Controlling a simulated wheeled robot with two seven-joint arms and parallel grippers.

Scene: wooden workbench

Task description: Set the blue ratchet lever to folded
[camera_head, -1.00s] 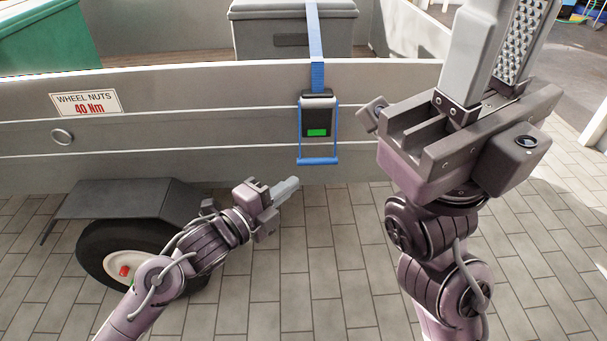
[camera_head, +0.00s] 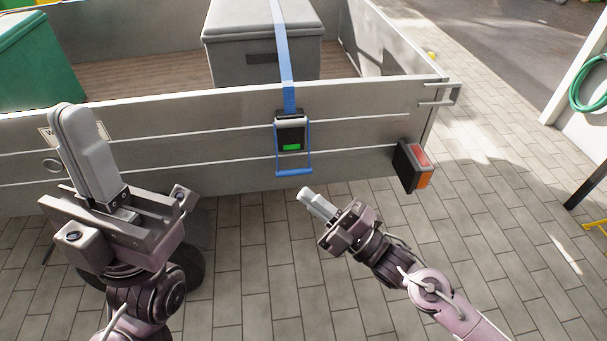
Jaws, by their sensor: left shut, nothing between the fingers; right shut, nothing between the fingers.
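The blue ratchet lever (camera_head: 294,172) is a thin U-shaped frame with a crossbar. It hangs down from a black ratchet body (camera_head: 290,133) with a green patch, on the outside of the grey trailer wall. My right gripper (camera_head: 305,193) is shut and empty, its fingertips just below and right of the crossbar in the picture; a gap shows between them. My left gripper (camera_head: 72,112) is shut and empty, raised close to the camera at the left, fingers pointing up, well away from the lever.
A blue strap (camera_head: 283,60) runs from the ratchet over a grey box (camera_head: 250,58) in the trailer. The trailer wall (camera_head: 220,165) ends at the right with a tail light (camera_head: 416,167). A green bin (camera_head: 35,75) stands at the left. Paving (camera_head: 510,230) at the right is clear.

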